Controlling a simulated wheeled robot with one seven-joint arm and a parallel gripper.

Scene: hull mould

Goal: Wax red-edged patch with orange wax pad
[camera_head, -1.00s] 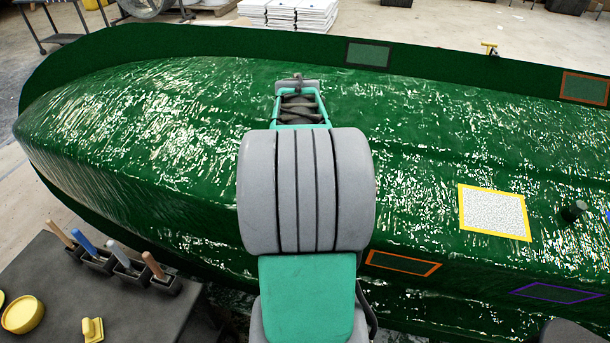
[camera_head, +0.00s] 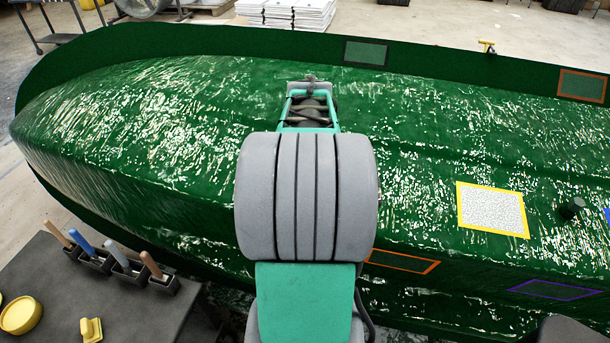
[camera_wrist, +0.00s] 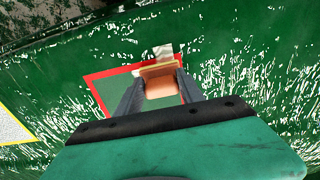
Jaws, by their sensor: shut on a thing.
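In the wrist view, my gripper (camera_wrist: 160,90) is shut on the orange wax pad (camera_wrist: 161,87), with one dark finger on each side of it. A cream strip shows at the pad's far side. The pad is over the red-edged patch (camera_wrist: 104,88) on the green hull, which shows a dull green inside to the left of the fingers. My fingers and wrist hide much of the patch. I cannot tell whether the pad touches the surface. In the head view, my arm hides the gripper, the pad and this patch.
The glossy green hull (camera_head: 150,120) fills the middle. It also bears a yellow-edged white patch (camera_head: 491,210), an orange-edged patch (camera_head: 402,261), a purple-edged patch (camera_head: 555,290) and a dark peg (camera_head: 571,208). A dark table (camera_head: 60,270) with several handled tools stands at lower left.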

